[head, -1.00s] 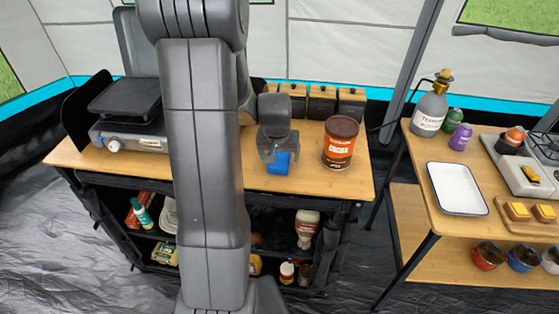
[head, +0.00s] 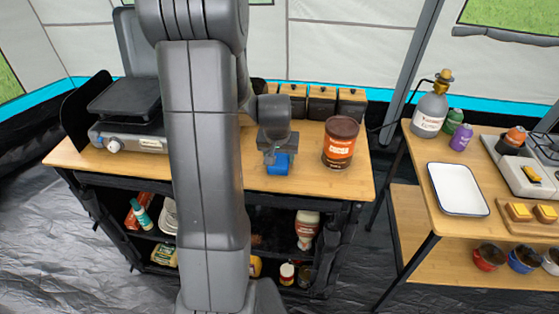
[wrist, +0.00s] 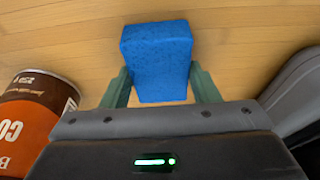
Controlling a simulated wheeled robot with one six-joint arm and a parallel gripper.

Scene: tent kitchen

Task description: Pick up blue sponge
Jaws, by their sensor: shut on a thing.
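The blue sponge (head: 279,165) is at the table top below my gripper in the head view. In the wrist view the sponge (wrist: 157,60) sits between the two green fingers of my gripper (wrist: 158,88), which are closed against its sides. In the head view my gripper (head: 277,156) points down over the sponge and hides part of it. I cannot tell whether the sponge still touches the table.
A brown coffee can (head: 340,143) stands just right of the sponge; it also shows at left in the wrist view (wrist: 32,115). Several dark canisters (head: 321,103) line the back. A stove (head: 130,115) is at left. A white tray (head: 457,189) is on the right table.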

